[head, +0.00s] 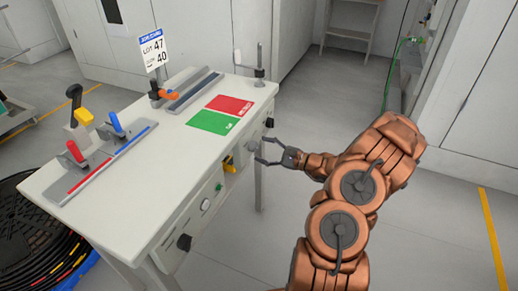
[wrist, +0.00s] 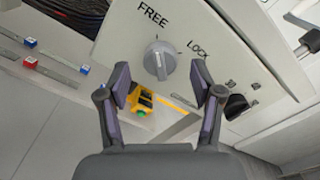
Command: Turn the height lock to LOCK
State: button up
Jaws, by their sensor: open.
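The height lock is a round grey knob (wrist: 160,59) on a pale panel, seen ahead in the wrist view. FREE is printed to its upper left and LOCK to its right. The knob has a raised grip bar running roughly up and down in the picture; I cannot tell exactly which label it points at. My gripper (wrist: 160,80) is open and empty, its fingertips on either side below the knob, apart from it. In the head view my gripper (head: 266,151) is at the right side of the white table, its fingers partly covering the knob's area.
The white table (head: 150,160) carries red and green pads (head: 222,113), rails and levers. Floor to the right is clear.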

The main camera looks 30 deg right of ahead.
jog(key=shift+x, duration=1.15)
jog(key=shift+c, duration=0.4)
jog(key=c, duration=1.1)
jog(key=shift+o, duration=0.2)
